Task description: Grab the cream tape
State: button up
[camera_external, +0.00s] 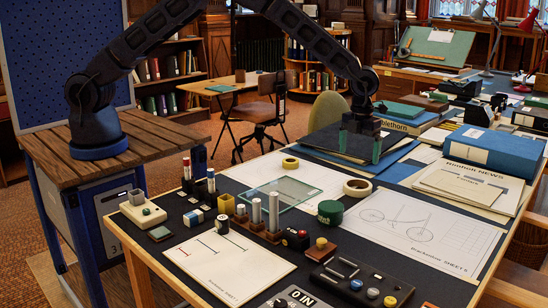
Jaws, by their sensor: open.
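The cream tape (357,194) is a pale roll lying flat on the worktable, at the edge of a white drawing sheet. A smaller yellow roll (290,166) lies to its left, farther back. My gripper (360,152) points down with its green-tipped fingers apart and nothing seen between them. It is over the dark folder (325,147), beyond the cream tape in the picture and apart from it. Its exact height above the folder is hard to tell.
A green round container (330,213) stands just in front of the cream tape. A glass plate (281,192) and upright grey cylinders (274,212) are to the left. A blue binder (494,152) and books (400,118) lie behind and right. The bicycle drawing (410,222) is uncovered.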

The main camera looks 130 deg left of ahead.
send_over(358, 184)
jog(key=f, duration=0.3)
jog(key=d+f, duration=0.1)
jog(key=f, duration=0.1)
jog(key=shift+s+f, duration=0.1)
jog(key=shift+f, duration=0.15)
jog(key=shift+a+f, duration=0.2)
jog(key=shift+f, duration=1.05)
jog(key=shift+a+f, duration=0.15)
jog(key=shift+f, duration=1.1)
jog(key=c, duration=0.9)
